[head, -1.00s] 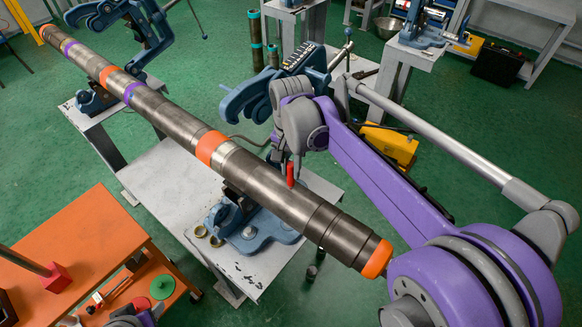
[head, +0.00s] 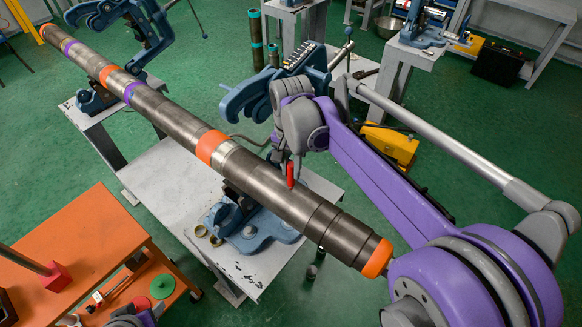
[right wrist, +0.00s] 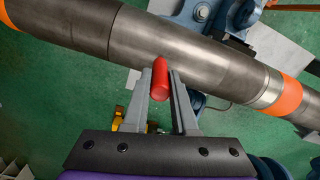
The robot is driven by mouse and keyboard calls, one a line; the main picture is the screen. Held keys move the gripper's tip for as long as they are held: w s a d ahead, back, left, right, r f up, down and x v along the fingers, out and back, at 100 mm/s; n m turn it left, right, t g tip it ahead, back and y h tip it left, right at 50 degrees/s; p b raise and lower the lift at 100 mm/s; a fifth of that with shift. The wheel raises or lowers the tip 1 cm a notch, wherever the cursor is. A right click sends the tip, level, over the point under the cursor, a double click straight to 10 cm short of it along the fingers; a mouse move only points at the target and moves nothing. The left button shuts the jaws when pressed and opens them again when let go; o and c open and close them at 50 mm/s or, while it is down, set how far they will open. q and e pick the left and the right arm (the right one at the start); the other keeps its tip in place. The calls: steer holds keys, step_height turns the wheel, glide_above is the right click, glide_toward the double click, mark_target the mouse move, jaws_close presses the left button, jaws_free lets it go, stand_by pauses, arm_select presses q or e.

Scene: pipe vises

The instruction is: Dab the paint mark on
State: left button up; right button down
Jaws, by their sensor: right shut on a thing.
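A long dark steel pipe (head: 270,187) with orange and purple bands runs from the upper left to the lower right in the head view. My right gripper (head: 291,165) is shut on a red paint stick (head: 290,176) beside the pipe, near its front vise. In the right wrist view, the stick (right wrist: 160,80) stands between the fingers (right wrist: 161,98), and its end overlaps the pipe's lower edge (right wrist: 190,55). I cannot tell whether it touches the pipe. No fresh paint mark can be made out. My left gripper is not clearly seen.
The front vise (head: 250,225) sits on a grey stand (head: 165,175); its raised blue yoke (head: 255,95) stands open behind my right gripper. Two brass rings lie by the vise. An orange cart (head: 90,235) holds tools at lower left. A yellow case (head: 390,145) lies on the green floor.

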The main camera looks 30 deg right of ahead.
arm_select(q)
steer(key=shift+s+f, duration=0.1)
steer(key=shift+f, duration=0.2)
arm_select(e)
steer(key=shift+f, duration=0.35)
arm_select(q)
steer(key=shift+r, duration=0.15)
arm_select(e)
steer(key=shift+r, duration=0.15)
steer(key=shift+r, duration=0.6)
steer(key=shift+r+p, duration=1.55)
steer(key=shift+r, duration=1.25)
arm_select(q)
steer(key=shift+t, duration=0.3)
steer(key=w+r, duration=0.1)
steer(key=r, duration=0.2)
steer(key=w+r, duration=0.1)
steer(key=shift+w+r, duration=0.3)
steer(key=shift+r, duration=0.05)
steer(key=shift+s, duration=0.15)
arm_select(e)
steer(key=shift+s, duration=0.1)
steer(key=shift+f, duration=0.1)
